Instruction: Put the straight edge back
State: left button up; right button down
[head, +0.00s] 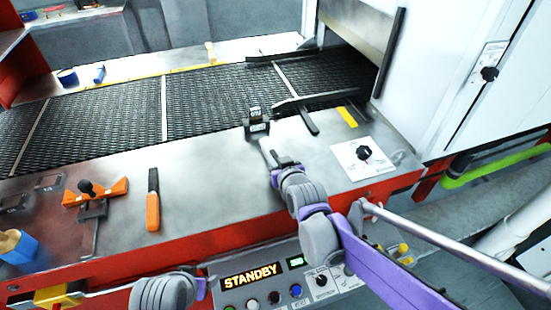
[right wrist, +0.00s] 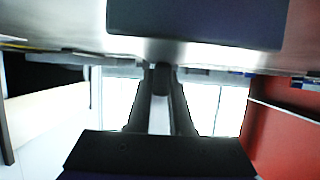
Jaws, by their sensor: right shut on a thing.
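My right gripper (head: 257,125) is over the steel deck at the near edge of the mesh belt, to the left of the black knob. In the right wrist view its dark fingers (right wrist: 161,105) are shut on a narrow, pale bar with a dark upper end, seen nearly end-on. I take this bar to be the straight edge (right wrist: 160,113), but its full length and markings do not show. In the head view it is mostly hidden by the gripper. Part of my left arm shows at the lower left; whether its gripper is open or shut is unclear.
The mesh belt (head: 195,105) runs behind the deck (head: 215,165). A dark strip (head: 309,122), yellow strip (head: 347,117) and black knob (head: 363,153) are right. The deck's middle is clear.

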jog(key=shift+f, duration=0.1)
jog(key=c, duration=0.8)
grip_release()
